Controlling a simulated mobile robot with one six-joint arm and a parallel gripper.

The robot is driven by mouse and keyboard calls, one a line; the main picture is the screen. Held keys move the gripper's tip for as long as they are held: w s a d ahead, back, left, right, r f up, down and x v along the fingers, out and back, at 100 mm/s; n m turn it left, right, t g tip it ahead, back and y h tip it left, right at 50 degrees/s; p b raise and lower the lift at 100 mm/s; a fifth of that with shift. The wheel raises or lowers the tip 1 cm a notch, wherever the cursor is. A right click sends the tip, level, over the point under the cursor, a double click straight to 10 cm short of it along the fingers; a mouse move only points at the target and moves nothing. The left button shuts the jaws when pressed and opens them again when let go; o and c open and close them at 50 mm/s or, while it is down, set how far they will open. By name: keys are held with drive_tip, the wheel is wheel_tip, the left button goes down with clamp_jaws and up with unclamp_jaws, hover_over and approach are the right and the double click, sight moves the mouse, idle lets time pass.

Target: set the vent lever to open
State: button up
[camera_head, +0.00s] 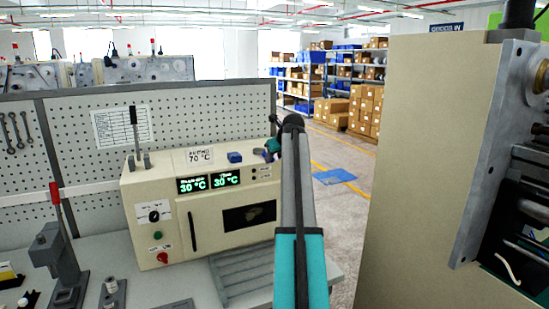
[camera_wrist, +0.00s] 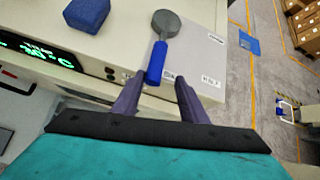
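The vent lever (camera_wrist: 155,62) shows in the wrist view on the top edge of the oven-like machine. It has a grey round pivot and a blue handle that points toward the front edge. My gripper (camera_wrist: 160,82) is open, its two purple fingers spread either side of the handle's end. A clear gap shows beside the right finger; the left finger is closer to the handle, and I cannot tell whether they touch. In the head view my gripper (camera_head: 270,149) is at the machine's top right, and my arm hides the lever there.
The machine (camera_head: 208,215) has green displays (camera_head: 209,182) reading 30 °C, a dial and a red knob. A blue block (camera_head: 235,157) sits on its top, left of the lever. A red-handled press (camera_head: 58,250) stands at left. A large beige cabinet (camera_head: 420,170) rises at right.

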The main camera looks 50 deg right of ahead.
drive_tip(key=b+v, duration=0.4)
drive_tip(key=v, duration=1)
drive_tip(key=shift+f, duration=0.1)
idle(0.6)
